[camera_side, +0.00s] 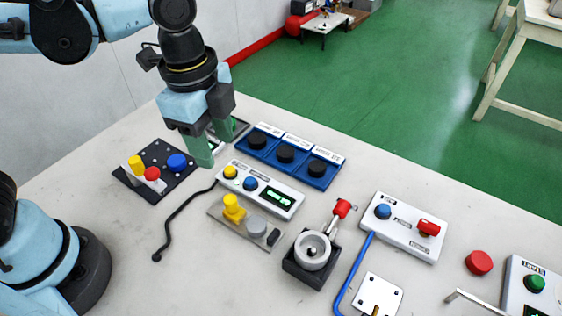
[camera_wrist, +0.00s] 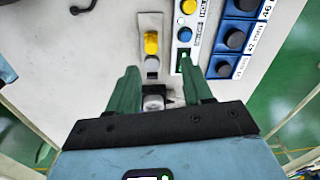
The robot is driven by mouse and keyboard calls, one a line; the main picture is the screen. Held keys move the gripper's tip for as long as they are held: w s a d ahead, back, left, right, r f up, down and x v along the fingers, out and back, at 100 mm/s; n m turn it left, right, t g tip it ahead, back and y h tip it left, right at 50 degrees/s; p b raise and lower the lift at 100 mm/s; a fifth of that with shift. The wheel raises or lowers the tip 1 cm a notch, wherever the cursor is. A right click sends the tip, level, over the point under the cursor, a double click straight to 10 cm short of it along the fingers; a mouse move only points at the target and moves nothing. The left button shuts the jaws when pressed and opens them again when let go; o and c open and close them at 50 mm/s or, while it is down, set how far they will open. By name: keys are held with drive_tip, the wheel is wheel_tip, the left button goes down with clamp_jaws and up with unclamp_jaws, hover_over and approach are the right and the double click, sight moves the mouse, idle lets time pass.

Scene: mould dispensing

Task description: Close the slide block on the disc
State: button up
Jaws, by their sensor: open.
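The slide block is most likely the yellow block (camera_side: 233,208) with a raised knob, on a beige base plate (camera_side: 216,213). The grey disc (camera_side: 257,225) lies on the same plate beside it, and a dark block (camera_side: 273,237) is at the far end. In the wrist view the yellow block (camera_wrist: 151,43) is just above the disc (camera_wrist: 152,63). The block and disc look separate, though the exact gap is unclear. My gripper (camera_side: 205,155) is open and raised above the table. In the wrist view its green fingers (camera_wrist: 160,85) are apart, with neither on the yellow block.
A white button panel (camera_side: 258,190) runs close beside the plate. A grey cup in a dark holder (camera_side: 312,250), with a red-knobbed lever (camera_side: 342,208), stands to the right. Blue dispensers (camera_side: 290,155) are behind. A black panel with coloured knobs (camera_side: 155,170) and a cable (camera_side: 175,215) are left.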

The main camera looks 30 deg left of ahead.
sight(229, 198)
drive_tip(key=shift+s+d+f+m+g, duration=0.15)
drive_tip(key=shift+d+f+m, duration=0.2)
drive_tip(key=shift+f, duration=1.65)
drive_tip(key=shift+s+d+f+m+g, duration=0.1)
drive_tip(key=shift+d+f+m, duration=0.25)
drive_tip(key=shift+f, duration=1.65)
drive_tip(key=shift+s+d+f+m+g, duration=0.15)
drive_tip(key=shift+f+m, duration=0.25)
drive_tip(key=shift+f, duration=1.6)
